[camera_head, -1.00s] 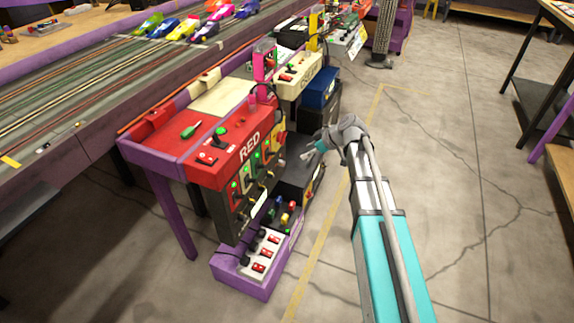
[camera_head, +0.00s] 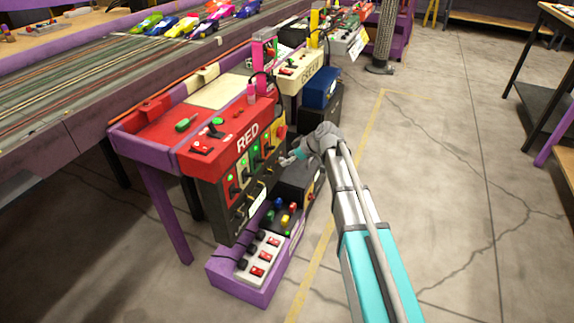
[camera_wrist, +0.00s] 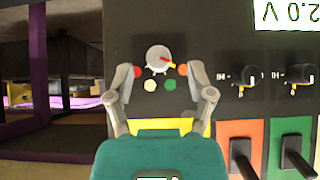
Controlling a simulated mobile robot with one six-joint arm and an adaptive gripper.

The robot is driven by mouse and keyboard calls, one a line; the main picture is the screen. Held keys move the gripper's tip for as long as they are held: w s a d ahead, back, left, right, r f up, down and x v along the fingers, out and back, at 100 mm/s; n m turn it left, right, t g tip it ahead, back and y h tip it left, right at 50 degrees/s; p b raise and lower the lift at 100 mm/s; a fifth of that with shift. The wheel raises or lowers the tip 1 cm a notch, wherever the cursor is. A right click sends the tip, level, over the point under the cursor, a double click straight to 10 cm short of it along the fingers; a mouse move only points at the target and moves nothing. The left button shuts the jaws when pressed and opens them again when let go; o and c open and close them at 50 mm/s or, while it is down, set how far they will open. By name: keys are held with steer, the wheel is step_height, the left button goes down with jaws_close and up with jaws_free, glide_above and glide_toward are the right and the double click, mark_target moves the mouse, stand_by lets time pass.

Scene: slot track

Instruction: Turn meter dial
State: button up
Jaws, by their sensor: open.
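The meter dial (camera_wrist: 159,59) is a round grey knob with a red and yellow pointer on a black panel in the wrist view. Coloured dots surround it: red at left, orange at right, yellow and green below. My gripper (camera_wrist: 161,74) is open, with one finger on each side of the dial; whether they touch it I cannot tell. In the head view, my gripper (camera_head: 288,159) is by the front of the red control box (camera_head: 208,150). The dial is not clearly visible there. The white display (camera_wrist: 300,14) reads 2.0 V upside down in the wrist view.
Small black knobs (camera_wrist: 243,79) and lever switches on orange and green plates (camera_wrist: 281,152) are right of the dial. In the head view, a purple tray (camera_head: 233,286) with a white power strip (camera_head: 259,258) stands below.

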steer(key=shift+b+x, duration=0.35)
steer(key=shift+x, duration=0.5)
